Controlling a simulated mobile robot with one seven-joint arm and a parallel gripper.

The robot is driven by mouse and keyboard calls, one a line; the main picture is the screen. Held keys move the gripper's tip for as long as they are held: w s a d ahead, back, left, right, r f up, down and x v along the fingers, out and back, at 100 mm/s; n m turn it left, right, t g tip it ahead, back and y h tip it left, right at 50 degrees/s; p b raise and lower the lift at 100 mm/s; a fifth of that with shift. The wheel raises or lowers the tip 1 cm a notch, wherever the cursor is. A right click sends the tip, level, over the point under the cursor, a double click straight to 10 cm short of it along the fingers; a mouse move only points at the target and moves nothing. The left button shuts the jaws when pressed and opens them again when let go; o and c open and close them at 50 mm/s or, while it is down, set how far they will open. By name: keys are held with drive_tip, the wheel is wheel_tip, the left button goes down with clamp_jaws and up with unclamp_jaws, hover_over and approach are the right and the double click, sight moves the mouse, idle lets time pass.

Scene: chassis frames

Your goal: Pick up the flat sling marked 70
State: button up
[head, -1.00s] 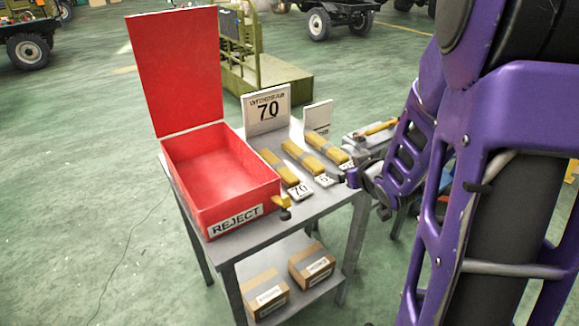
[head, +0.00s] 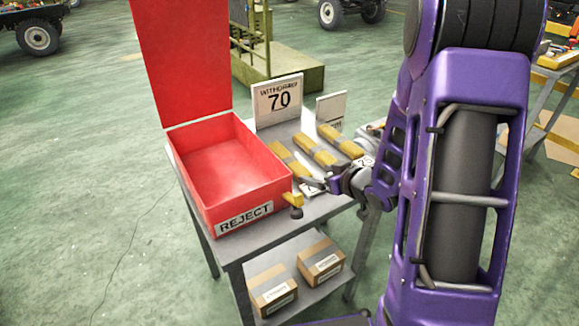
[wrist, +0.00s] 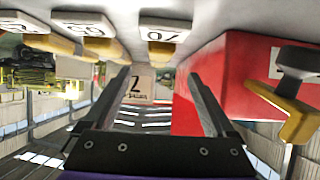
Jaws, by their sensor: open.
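The flat sling marked 70 is the leftmost yellow folded sling (head: 281,154) on the table, beside the red box. Its white 70 tag is largely hidden by my gripper in the head view. In the wrist view, which is upside down, the tag (wrist: 162,30) reads 70 and the sling's yellow end (wrist: 164,50) shows beyond it. My gripper (head: 318,183) is at the tag end of this sling in the head view. In the wrist view my gripper (wrist: 158,76) is open, with nothing between its fingers. The sling lies apart from the fingers, above them in the picture.
Two similar slings (head: 316,151) (head: 341,141) lie to the right. A "WITHDRAWN 70" sign (head: 278,101) stands behind. The open red REJECT box (head: 247,217) fills the table's left side; a yellow piece with a dark knob (head: 295,199) is at its front corner. Cartons (head: 272,289) sit below.

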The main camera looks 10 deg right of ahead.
sight(296, 165)
drive_tip(key=x, duration=0.6)
drive_tip(key=shift+w+f+b, duration=0.1)
drive_tip(key=shift+w+b, duration=0.05)
drive_tip(key=shift+b, duration=0.2)
drive_tip(key=shift+w+r+b+x, duration=0.1)
drive_tip(key=shift+r+x, duration=0.05)
drive_tip(key=shift+x, duration=0.8)
drive_tip(key=shift+w+r+b+x, duration=0.1)
drive_tip(key=shift+r+x, duration=0.05)
drive_tip(key=shift+x, duration=0.85)
drive_tip(key=shift+r+b+x, duration=0.1)
drive_tip(key=shift+r+x, duration=0.05)
drive_tip(key=shift+x, duration=0.8)
drive_tip(key=shift+a+r, duration=0.1)
drive_tip(key=shift+a, duration=0.05)
clamp_jaws()
